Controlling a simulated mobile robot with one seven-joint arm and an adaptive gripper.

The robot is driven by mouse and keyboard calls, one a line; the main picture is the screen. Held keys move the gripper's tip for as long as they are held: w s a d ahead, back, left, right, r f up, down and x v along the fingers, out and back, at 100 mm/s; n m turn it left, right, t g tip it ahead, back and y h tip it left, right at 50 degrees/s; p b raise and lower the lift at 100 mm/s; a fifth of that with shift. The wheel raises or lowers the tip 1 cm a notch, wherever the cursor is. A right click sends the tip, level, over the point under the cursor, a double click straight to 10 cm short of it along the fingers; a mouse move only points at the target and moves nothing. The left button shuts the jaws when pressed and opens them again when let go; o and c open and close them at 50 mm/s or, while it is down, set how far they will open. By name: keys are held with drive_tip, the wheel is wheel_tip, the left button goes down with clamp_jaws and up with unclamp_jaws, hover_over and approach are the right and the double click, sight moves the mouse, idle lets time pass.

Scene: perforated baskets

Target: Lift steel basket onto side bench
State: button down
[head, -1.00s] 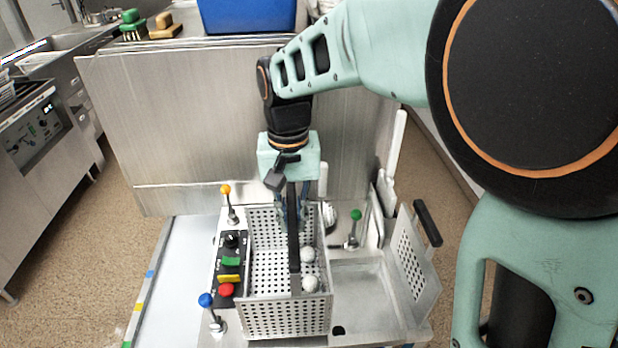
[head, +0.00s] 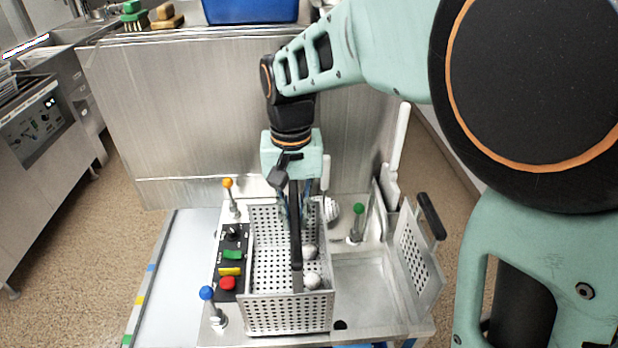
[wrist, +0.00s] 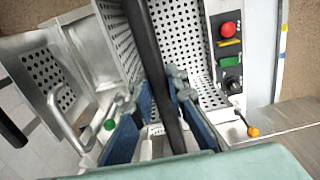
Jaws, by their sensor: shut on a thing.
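The steel basket (head: 287,318) is a perforated metal box with a long black handle bar (head: 296,240) running over its middle. Two pale round balls lie inside it at the right. My gripper (head: 291,205) is at the far part of the handle. In the wrist view the blue fingers (wrist: 158,125) stand on either side of the black handle (wrist: 158,70) and are shut on it. The basket looks upright; I cannot tell how far it is off the surface below. The side bench could be the pale flat surface (head: 178,280) left of the control panel.
A control panel (head: 230,262) with coloured buttons is close left of the basket. Knobbed levers, blue (head: 206,293), orange (head: 228,184) and green (head: 358,209), stand around. A steel panel (head: 200,120) rises behind.

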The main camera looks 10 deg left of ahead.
drive_tip(key=shift+f+b, duration=0.3)
drive_tip(key=shift+f, duration=0.2)
drive_tip(key=c, duration=1.8)
unclamp_jaws()
drive_tip(key=shift+f, duration=0.1)
wheel_tip(320, 180, up, 12)
drive_tip(key=shift+r, duration=0.1)
